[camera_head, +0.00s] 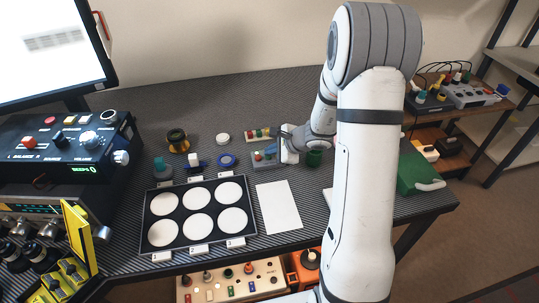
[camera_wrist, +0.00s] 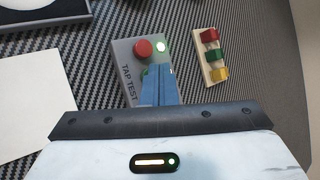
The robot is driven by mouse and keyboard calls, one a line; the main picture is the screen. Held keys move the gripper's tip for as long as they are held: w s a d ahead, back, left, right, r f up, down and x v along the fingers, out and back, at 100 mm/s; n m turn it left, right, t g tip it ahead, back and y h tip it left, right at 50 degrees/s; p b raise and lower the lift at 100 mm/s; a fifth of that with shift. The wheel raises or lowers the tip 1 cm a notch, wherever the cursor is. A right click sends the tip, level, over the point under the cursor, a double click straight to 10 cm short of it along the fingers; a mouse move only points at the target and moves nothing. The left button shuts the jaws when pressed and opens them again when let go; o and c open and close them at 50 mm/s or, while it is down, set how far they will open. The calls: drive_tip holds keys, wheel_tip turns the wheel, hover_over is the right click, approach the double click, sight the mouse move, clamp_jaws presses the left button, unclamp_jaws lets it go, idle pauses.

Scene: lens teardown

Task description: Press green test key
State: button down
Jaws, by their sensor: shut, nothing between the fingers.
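A small strip (camera_wrist: 205,62) carries a red, a green (camera_wrist: 214,56) and a yellow key in a row. It also shows in the head view (camera_head: 258,135), behind the grey box. The grey box (camera_wrist: 124,58) is marked TAP TEST and has a red round button (camera_wrist: 144,48) and a bright green-white round light (camera_wrist: 161,46). The box lies on the bench in the head view (camera_head: 259,166). My gripper (camera_wrist: 158,68) is shut and empty, its blue fingers over the box's lower right part, just below the red button and the light. I cannot tell whether the fingertips touch the box.
A white sheet (camera_head: 278,207) lies in front of the box. A black tray (camera_head: 180,212) with several white discs is to its left. My arm hides part of the bench at right.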

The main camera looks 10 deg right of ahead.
drive_tip(key=shift+r+p, duration=0.3)
drive_tip(key=shift+r, duration=0.45)
wheel_tip(320, 180, up, 5)
drive_tip(key=p, duration=0.3)
idle(0.6)
